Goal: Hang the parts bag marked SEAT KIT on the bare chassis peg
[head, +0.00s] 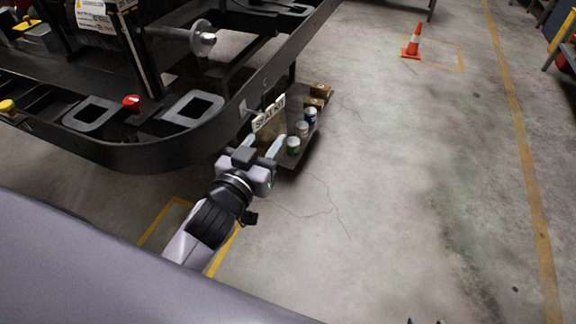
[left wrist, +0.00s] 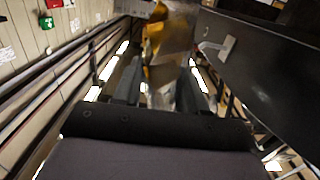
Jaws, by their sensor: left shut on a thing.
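The SEAT KIT parts bag (head: 270,113) shows its pale header card in the head view. In the left wrist view it is a clear bag (left wrist: 167,50) with yellow-brown contents between my fingers. My left gripper (head: 263,143) is shut on the bag and holds it beside the chassis's outer side. The black chassis (head: 190,148) fills the upper left of the head view. A bare pale peg (left wrist: 212,47) sticks out from a small plate on the chassis, right of the bag and apart from it. Small dark tips at the head view's bottom edge may be my right gripper.
A low shelf (head: 313,128) beyond the gripper holds several cans and small boxes (head: 319,91). A red cup-like knob (head: 131,102) sits on the chassis. An orange cone (head: 412,42) stands far off. The floor to the right is clear.

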